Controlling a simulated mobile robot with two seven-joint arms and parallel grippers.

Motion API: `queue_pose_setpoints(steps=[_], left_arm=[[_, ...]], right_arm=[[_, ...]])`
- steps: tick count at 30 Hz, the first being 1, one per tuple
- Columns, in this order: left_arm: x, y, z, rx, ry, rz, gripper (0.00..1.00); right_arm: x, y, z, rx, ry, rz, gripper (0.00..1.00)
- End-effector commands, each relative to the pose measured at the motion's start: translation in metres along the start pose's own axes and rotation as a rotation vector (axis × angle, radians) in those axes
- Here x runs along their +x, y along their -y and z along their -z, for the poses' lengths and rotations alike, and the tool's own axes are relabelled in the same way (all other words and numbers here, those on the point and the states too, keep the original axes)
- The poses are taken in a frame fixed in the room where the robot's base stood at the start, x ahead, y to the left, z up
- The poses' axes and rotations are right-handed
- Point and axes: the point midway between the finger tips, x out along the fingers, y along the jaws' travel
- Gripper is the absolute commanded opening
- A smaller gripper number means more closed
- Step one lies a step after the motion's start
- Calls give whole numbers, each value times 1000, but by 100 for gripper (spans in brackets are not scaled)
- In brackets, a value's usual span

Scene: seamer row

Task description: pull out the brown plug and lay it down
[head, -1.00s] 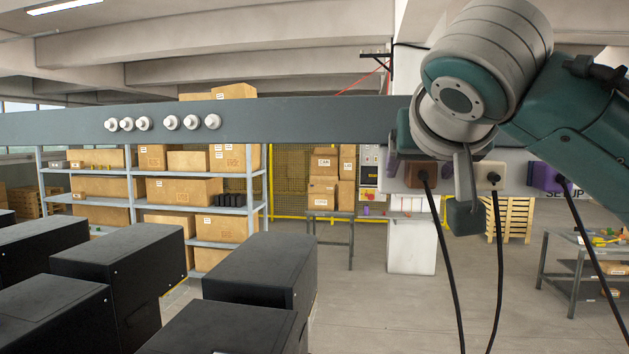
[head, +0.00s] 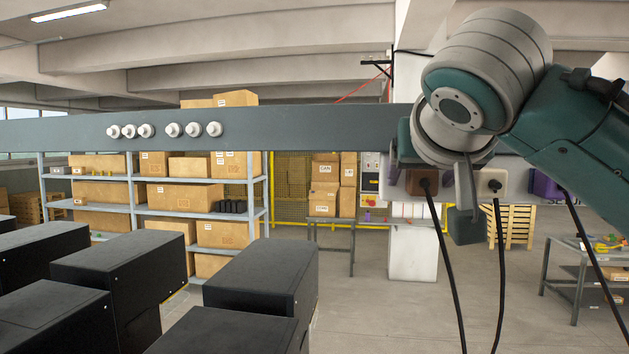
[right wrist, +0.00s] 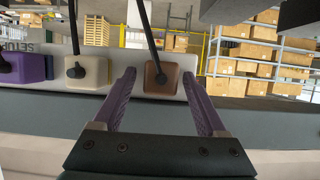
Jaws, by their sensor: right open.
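The brown plug (head: 424,184) sits upright on a pale strip, with a black cable hanging from its face. In the right wrist view the brown plug (right wrist: 163,80) is between the two purple fingers of my right gripper (right wrist: 158,76). The fingers are apart, one on each side of it, with a gap showing on both sides near the tips. In the head view my right gripper (head: 430,186) is at the plug, with one finger to its right; the other finger is hard to make out. My left gripper is not in view.
A white plug (head: 491,184) and a purple plug (head: 543,187), each with a cable, sit to the right on the same strip (right wrist: 62,72). A long grey beam (head: 290,128) with several white knobs crosses the view. Black cabinets (head: 260,280) stand at lower left.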

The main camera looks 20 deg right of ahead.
Motion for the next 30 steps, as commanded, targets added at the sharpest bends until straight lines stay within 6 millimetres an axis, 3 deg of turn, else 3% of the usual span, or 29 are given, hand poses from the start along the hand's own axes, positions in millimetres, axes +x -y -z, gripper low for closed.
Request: queue_pose_setpoints(steps=[10, 30], left_arm=[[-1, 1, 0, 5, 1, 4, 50], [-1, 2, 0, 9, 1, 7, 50]], right_arm=[[0, 0, 0, 0, 0, 0, 74], [0, 0, 0, 0, 0, 0, 0]])
